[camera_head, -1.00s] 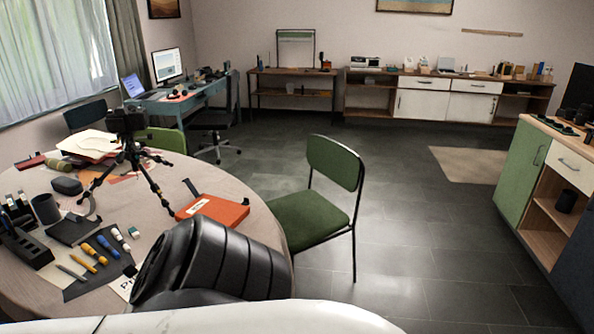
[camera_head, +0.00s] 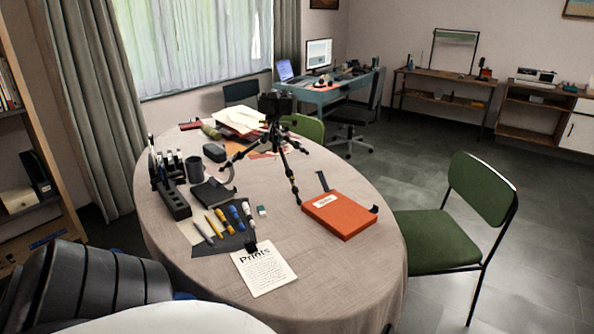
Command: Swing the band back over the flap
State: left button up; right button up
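An orange-red box-like folder (camera_head: 341,214) with a white label lies on the right side of the round table (camera_head: 345,280). A thin dark strip (camera_head: 323,181) sticks up at its back left edge, and a small dark tab (camera_head: 375,209) shows at its right corner. I cannot tell which of these is the band, or whether a flap is open or closed. Neither gripper is in view. A dark ribbed part of my own arm shows at the lower left, apart from the folder.
A camera on a tripod (camera_head: 274,110) stands behind the folder. A "Prints" sheet (camera_head: 263,268), several markers (camera_head: 219,222), a dark notebook (camera_head: 212,193) and a mug (camera_head: 194,169) lie to the left. A green chair (camera_head: 440,238) stands close at the table's right.

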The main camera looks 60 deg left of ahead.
aim_at(324, 184)
jog(key=i, duration=5.95)
jog(key=u, duration=2.9)
jog(key=i, duration=4.3)
jog(key=u, duration=2.7)
